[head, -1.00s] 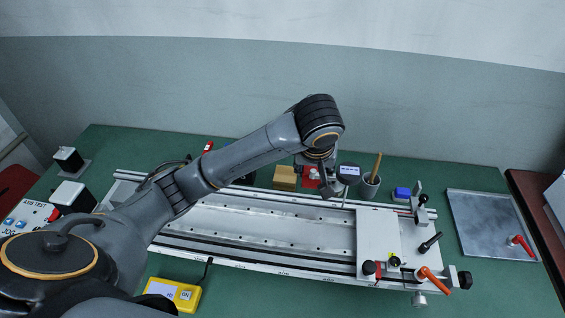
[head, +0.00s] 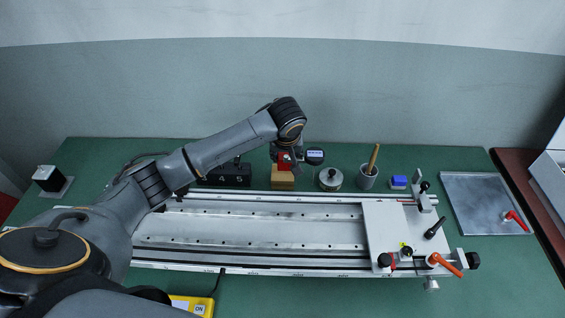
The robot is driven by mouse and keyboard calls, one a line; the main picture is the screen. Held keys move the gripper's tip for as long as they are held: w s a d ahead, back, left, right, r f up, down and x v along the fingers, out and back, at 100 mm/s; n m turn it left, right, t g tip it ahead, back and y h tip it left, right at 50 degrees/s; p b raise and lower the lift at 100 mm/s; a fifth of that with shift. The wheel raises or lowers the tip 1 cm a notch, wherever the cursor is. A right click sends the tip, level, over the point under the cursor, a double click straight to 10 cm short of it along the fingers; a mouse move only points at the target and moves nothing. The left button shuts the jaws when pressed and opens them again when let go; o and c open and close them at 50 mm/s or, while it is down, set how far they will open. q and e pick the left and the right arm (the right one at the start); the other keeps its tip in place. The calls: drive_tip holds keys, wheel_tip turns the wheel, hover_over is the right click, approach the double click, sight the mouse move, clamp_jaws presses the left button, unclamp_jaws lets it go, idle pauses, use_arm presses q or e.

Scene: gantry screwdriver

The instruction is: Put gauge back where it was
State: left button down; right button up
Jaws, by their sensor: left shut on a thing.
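A tan block (head: 283,179) is just below the gripper in the picture. I cannot tell whether the gauge assembly touches it. My right gripper is out of view.
A silver lidded pot (head: 330,179), a grey cup (head: 367,178) with a wooden handle and a blue block (head: 398,182) stand to the right. A black block (head: 226,175) is left. The long metal rail (head: 270,222) lies in front. A steel plate (head: 480,200) is far right.

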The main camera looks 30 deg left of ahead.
use_arm(q)
drive_tip(key=shift+w+a+f, duration=0.35)
drive_tip(key=shift+f, duration=0.15)
drive_tip(key=shift+w+a+f, duration=0.3)
drive_tip(key=shift+a+f, duration=0.05)
drive_tip(key=shift+f, duration=0.15)
drive_tip(key=shift+w+a+f, duration=0.1)
drive_tip(key=shift+a+f, duration=0.1)
drive_tip(key=shift+f, duration=1.6)
drive_tip(key=c, duration=0.7)
unclamp_jaws()
drive_tip(key=shift+f, duration=0.15)
drive_tip(key=v, duration=1.2)
